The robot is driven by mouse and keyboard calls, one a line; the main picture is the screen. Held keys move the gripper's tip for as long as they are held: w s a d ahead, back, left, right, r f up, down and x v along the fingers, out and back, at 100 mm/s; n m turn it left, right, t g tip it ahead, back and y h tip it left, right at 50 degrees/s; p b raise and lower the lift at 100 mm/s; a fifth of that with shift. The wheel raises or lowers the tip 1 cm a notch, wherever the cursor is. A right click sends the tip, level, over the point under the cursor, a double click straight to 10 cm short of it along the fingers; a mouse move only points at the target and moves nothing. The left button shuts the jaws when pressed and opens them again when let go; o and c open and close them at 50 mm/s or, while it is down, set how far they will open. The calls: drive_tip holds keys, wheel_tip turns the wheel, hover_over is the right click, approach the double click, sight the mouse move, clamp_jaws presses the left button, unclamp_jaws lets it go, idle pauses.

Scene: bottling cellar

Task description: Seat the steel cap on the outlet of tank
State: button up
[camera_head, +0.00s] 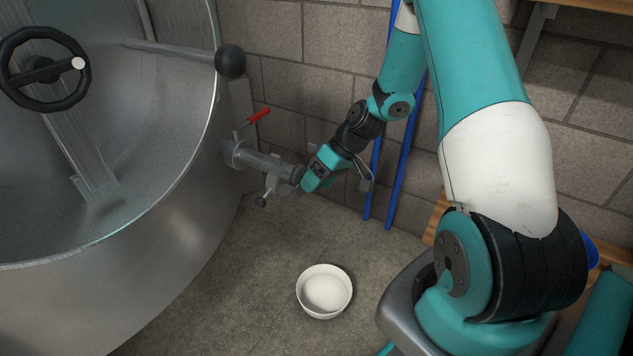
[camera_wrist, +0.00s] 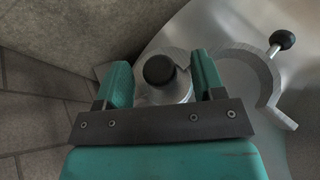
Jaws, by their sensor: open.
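The tank (camera_head: 195,270) fills the left of the head view. Its outlet pipe (camera_head: 262,163) points right towards my gripper. The steel cap (camera_wrist: 172,94) is a round pale disc with a dark knob (camera_wrist: 159,69) at its middle. In the wrist view it appears at the outlet's end, though the joint behind it is hidden. My gripper (camera_wrist: 163,82) is open, one finger on each side of the knob, with gaps visible. In the head view my gripper (camera_head: 301,178) is at the pipe's end. An open clamp (camera_wrist: 262,75) with a black ball handle hangs beside the outlet.
A red valve lever (camera_head: 259,116) sits above the pipe. A white bowl (camera_head: 324,291) stands on the floor below. Blue poles (camera_head: 402,155) lean on the block wall (camera_head: 285,80) behind my arm. A rod with a black ball (camera_head: 230,61) projects from the tank.

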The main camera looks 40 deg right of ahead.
drive_tip(key=p+v, duration=0.5)
drive_tip(key=v, duration=1.1)
drive_tip(key=shift+r, duration=0.25)
drive_tip(key=shift+s+d, duration=0.1)
drive_tip(key=shift+s, duration=0.05)
